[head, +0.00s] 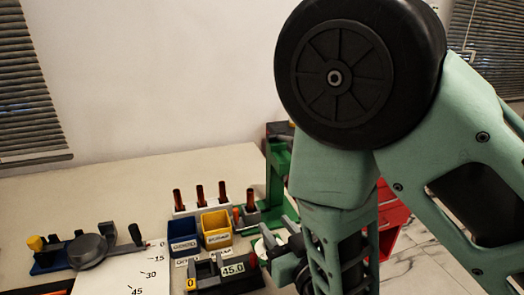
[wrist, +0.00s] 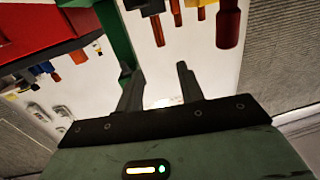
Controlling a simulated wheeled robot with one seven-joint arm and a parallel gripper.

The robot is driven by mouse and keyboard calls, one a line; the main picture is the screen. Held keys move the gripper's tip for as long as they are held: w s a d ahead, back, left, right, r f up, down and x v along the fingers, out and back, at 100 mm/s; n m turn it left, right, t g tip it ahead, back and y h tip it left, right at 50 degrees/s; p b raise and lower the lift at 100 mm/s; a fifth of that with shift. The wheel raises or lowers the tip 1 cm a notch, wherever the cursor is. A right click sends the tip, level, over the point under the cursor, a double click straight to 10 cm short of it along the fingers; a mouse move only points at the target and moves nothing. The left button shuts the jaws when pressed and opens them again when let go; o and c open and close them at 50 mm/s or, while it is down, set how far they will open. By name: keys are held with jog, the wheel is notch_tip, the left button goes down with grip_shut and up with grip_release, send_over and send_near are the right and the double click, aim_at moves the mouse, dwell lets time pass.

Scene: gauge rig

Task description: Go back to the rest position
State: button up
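My gripper (head: 279,238) is low over the bench in the head view, just right of the dark block with the "45.0" display (head: 233,269). My green arm hides part of the area behind it. In the wrist view the two dark fingers of my gripper (wrist: 158,82) stand well apart. I see nothing held between them. A pale round patch shows beyond the fingers, too blurred to name.
A blue bin (head: 184,247) and a yellow bin (head: 216,229) stand left of my gripper. Behind them is a white rack (head: 188,211) with brown-red pegs. A green stand (head: 277,175) rises close behind my gripper. A lever fixture (head: 88,250) is at left. The bench's back left is clear.

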jog(key=s+d+r+n+g+h+p, duration=0.1)
jog(key=s+d+r+g+h+p, duration=0.2)
jog(key=s+r+g, duration=0.4)
jog(key=s+d+r+n+g+h+p, duration=0.2)
jog(key=s+d+r+g+p, duration=0.3)
jog(key=s+g, duration=0.4)
jog(key=s+d+r+h, duration=0.1)
jog(key=s, duration=0.2)
jog(key=shift+s+d+r, duration=0.25)
jog(key=shift+r, duration=0.15)
